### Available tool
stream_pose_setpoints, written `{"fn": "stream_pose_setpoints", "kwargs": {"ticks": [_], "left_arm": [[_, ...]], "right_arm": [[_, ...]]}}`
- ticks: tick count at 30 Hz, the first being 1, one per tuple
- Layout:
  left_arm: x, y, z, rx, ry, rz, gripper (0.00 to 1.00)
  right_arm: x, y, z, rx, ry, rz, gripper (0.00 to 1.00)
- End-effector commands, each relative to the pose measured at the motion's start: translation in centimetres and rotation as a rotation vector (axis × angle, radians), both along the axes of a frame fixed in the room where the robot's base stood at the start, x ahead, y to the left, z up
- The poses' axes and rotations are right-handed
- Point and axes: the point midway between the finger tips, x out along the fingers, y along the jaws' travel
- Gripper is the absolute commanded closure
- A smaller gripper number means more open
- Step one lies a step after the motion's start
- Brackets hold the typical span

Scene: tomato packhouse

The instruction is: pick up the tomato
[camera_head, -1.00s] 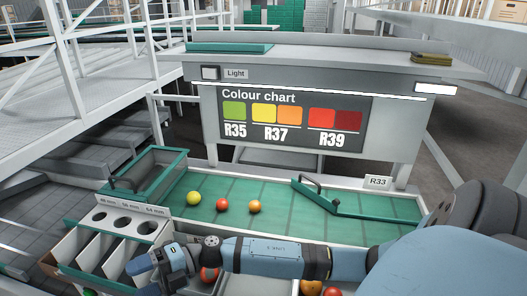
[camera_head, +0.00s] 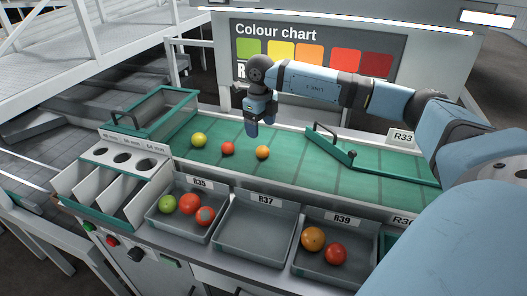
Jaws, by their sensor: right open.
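Three tomatoes lie apart in a row on the green belt: a yellow-green tomato (camera_head: 199,140), a red tomato (camera_head: 227,147) and an orange tomato (camera_head: 262,152). My right gripper (camera_head: 252,134) points down above the belt, near the orange tomato and a little behind it in the picture. It is open and I see nothing in it. The R35 tray (camera_head: 181,228) holds a green, a red and an orange-red tomato. The R37 tray (camera_head: 255,239) is empty. The R39 tray (camera_head: 318,268) holds an orange and a red tomato. My left gripper is out of view.
A sizing box (camera_head: 113,178) with round holes stands at the left front. A green-framed bin (camera_head: 168,113) is at the belt's left end. A green diverter bar (camera_head: 375,164) crosses the belt at right. The colour chart (camera_head: 318,50) stands behind, partly covered by my right arm.

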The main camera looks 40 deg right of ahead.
Motion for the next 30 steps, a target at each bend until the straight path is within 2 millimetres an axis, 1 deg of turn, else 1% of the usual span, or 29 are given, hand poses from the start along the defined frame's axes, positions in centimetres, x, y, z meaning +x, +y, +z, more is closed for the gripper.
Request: {"fn": "stream_pose_setpoints", "kwargs": {"ticks": [1,4,6,11,13,18,21,24,30], "left_arm": [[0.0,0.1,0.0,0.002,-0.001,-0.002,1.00],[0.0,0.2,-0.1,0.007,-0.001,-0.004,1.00],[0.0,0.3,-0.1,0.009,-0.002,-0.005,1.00],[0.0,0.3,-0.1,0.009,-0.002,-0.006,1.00],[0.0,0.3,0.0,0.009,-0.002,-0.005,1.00],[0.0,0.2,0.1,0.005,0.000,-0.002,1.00],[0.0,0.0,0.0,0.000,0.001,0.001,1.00],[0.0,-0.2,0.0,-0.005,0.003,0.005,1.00],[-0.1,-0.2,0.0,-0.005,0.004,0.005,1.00]], "right_arm": [[-0.1,0.0,-1.2,0.000,0.004,0.001,0.24],[-0.1,0.0,-2.8,0.001,0.003,0.001,0.24],[0.0,0.0,-3.7,0.002,0.001,0.001,0.24],[0.0,0.0,-4.6,0.003,0.001,0.002,0.24],[0.0,-0.1,-5.3,0.003,0.002,0.002,0.24],[-0.1,-0.6,-7.9,0.004,0.003,0.001,0.24],[-0.1,-0.5,-9.1,0.003,0.002,0.002,0.24],[-0.1,-0.6,-9.6,0.003,0.001,0.001,0.24],[-0.1,-0.6,-9.7,0.003,0.000,0.001,0.24]]}}
